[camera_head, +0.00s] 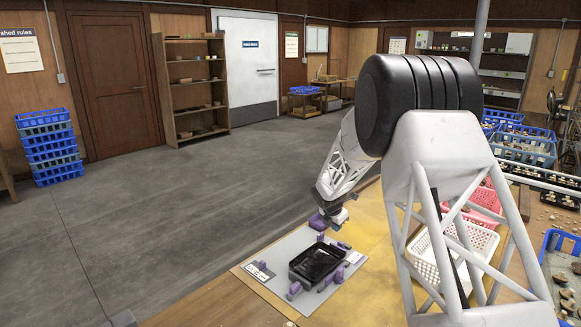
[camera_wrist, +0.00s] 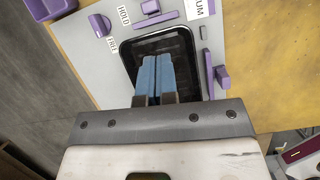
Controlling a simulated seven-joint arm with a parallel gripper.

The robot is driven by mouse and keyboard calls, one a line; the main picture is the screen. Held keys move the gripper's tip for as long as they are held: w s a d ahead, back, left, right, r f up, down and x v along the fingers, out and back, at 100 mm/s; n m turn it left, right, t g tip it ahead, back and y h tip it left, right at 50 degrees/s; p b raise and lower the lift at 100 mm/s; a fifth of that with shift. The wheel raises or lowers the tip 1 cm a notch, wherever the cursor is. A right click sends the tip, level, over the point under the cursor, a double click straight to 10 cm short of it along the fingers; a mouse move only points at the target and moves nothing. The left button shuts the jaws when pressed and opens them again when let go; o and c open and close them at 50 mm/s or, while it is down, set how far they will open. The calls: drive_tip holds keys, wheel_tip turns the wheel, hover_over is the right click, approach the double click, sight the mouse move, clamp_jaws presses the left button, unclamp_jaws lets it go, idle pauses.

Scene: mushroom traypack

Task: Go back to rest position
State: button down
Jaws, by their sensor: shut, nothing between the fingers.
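My gripper (camera_head: 338,219) is above the back edge of a grey board (camera_head: 260,262) on the table. In the wrist view my gripper (camera_wrist: 156,60) has its two blue fingers side by side, shut with nothing between them. A black tray (camera_head: 318,263) lies on the board, held among purple blocks. The tray also shows in the wrist view (camera_wrist: 186,40), partly hidden behind the fingers. I see no mushrooms in the visible part of the tray.
A white basket (camera_head: 452,252) and a pink basket (camera_head: 486,203) stand right of the board, partly behind my arm. Blue crates (camera_head: 527,143) with mushrooms are further right. The floor (camera_head: 150,220) to the left is clear.

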drive_tip(key=s+r+m+y, duration=0.1)
drive_tip(key=s+r+m, duration=0.6)
drive_tip(key=s+r, duration=0.6)
drive_tip(key=s+r+m, duration=0.6)
drive_tip(key=s+r, duration=0.3)
drive_tip(key=s, duration=0.8)
drive_tip(key=s+a+r+m+y, duration=0.1)
drive_tip(key=s+m, duration=1.1)
drive_tip(key=s, duration=1.9)
drive_tip(key=shift+s+a+m+y, duration=0.35)
drive_tip(key=shift+a+m+y, duration=0.05)
drive_tip(key=shift+a+y, duration=0.1)
